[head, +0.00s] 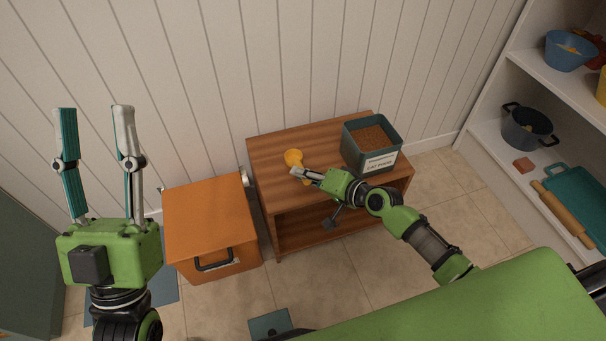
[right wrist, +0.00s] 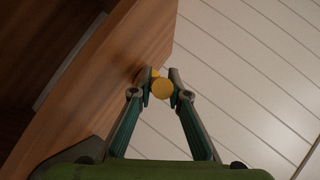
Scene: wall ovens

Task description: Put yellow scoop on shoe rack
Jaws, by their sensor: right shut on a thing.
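In the right wrist view the scoop (right wrist: 161,89) is between the fingertips of my right gripper (right wrist: 160,80), close beside the wood (right wrist: 110,75). I cannot tell whether the scoop touches the top. My left gripper (head: 94,110) is open and empty, raised at the left, away from the rack.
A dark green bin (head: 353,158) with brown contents and a label stands on the right part of the rack. An orange box (head: 205,205) with a black handle stands left of the rack. White shelves (head: 490,140) with bowls and a rolling pin are at the right.

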